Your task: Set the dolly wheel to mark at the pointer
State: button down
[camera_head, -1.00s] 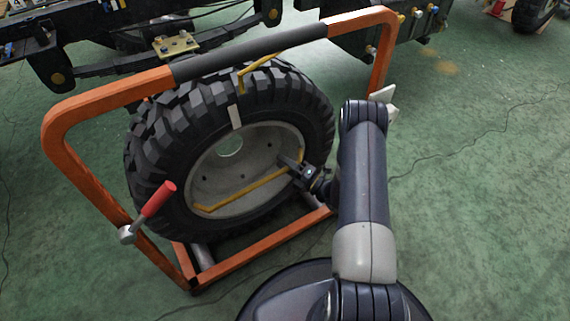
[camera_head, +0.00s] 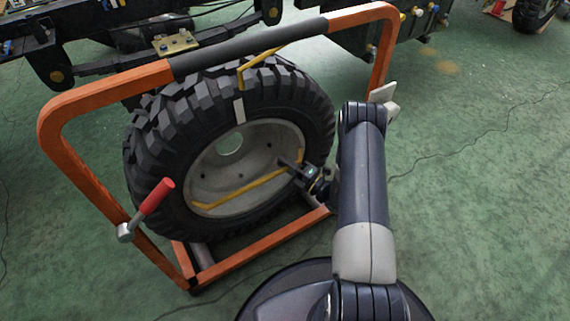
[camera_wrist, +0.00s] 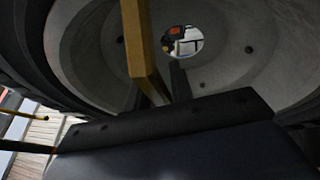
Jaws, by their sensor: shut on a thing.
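The dolly wheel (camera_head: 150,150), a black knobbly tyre on a grey rim (camera_head: 225,180), stands upright in an orange frame. A white mark (camera_head: 239,111) crosses the tyre's upper sidewall. The yellow pointer (camera_head: 241,78) hangs from the frame's top bar, its tip just above the mark and nearly in line with it. A yellow bar (camera_head: 235,195) spans the lower rim. My gripper (camera_head: 293,164) is shut on the bar's right end. The wrist view shows the bar (camera_wrist: 139,40) close up between dark fingers (camera_wrist: 180,82); the contact is partly hidden.
The orange frame (camera_head: 85,185) surrounds the wheel, with a red-handled lever (camera_head: 158,195) on its left post. A dark vehicle chassis (camera_head: 100,45) stands behind. Green floor (camera_head: 480,200) is open to the right, with a thin cable across it.

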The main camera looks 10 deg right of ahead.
jog(key=shift+f, duration=0.25)
jog(key=c, duration=1.3)
grip_release()
jog(key=shift+r, duration=0.1)
jog(key=shift+o, duration=0.2)
jog(key=shift+d, duration=0.1)
jog(key=p+v, duration=0.3)
jog(key=v, duration=0.7)
jog(key=shift+s+d, duration=0.2)
jog(key=shift+s, duration=0.15)
jog(key=b+x, duration=0.1)
jog(key=x, duration=1)
jog(key=shift+r+n+b, duration=0.3)
jog(key=shift+r+n, duration=0.1)
